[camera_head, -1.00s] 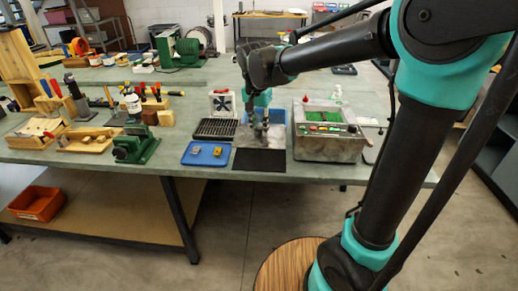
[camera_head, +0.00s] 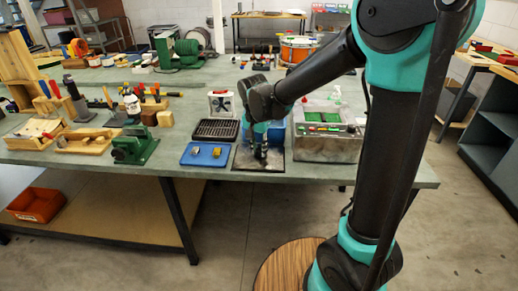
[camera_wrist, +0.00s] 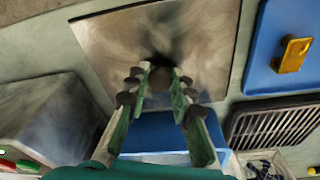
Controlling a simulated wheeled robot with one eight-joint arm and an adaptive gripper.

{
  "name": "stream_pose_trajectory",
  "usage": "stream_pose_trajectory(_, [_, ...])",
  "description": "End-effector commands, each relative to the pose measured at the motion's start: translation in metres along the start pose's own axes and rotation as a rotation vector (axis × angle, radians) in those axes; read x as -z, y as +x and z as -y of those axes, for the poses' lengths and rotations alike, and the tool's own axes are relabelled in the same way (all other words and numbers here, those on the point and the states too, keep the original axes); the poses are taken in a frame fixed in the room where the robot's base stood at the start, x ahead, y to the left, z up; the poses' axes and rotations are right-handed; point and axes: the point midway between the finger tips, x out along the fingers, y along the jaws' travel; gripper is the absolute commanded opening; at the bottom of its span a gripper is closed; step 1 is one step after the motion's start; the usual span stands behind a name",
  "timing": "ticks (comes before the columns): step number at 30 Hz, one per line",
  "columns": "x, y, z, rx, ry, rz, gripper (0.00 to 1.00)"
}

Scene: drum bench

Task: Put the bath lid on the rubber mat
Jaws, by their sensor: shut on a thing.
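The bath lid (camera_head: 244,158) is a flat grey metal sheet. My gripper (camera_head: 260,153) is above its middle, shut on its small knob. In the wrist view, my fingers (camera_wrist: 160,82) close around the knob, and the lid (camera_wrist: 110,45) lies flat and level beyond them. The lid covers the place of the black rubber mat near the bench's front edge, hiding the mat almost fully. I cannot tell whether the lid touches it. The open bath (camera_head: 327,148), a metal box with a green inside, stands to the right.
A blue tray (camera_head: 190,160) with small fittings lies close to the left of the lid. Behind are a black grille (camera_head: 216,129) and a blue bin (camera_wrist: 150,140). A green vise (camera_head: 134,148) stands farther left on the bench (camera_head: 185,130).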

Motion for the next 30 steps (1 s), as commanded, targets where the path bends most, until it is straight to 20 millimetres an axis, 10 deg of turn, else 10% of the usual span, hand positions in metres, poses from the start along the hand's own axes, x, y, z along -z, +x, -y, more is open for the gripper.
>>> stream_pose_trajectory(2, [0.000, 0.002, 0.000, 0.000, 0.000, 0.000, 0.00])
stream_pose_trajectory(3, [0.000, 0.003, 0.000, 0.000, 0.000, 0.000, 0.24])
stream_pose_trajectory(8, [0.000, 0.002, 0.000, 0.000, 0.000, 0.000, 0.43])
stream_pose_trajectory(20, [0.000, -0.004, 0.000, 0.000, 0.000, 0.000, 0.43])
stream_pose_trajectory(30, [-0.001, -0.061, 0.000, 0.000, -0.001, 0.000, 0.43])
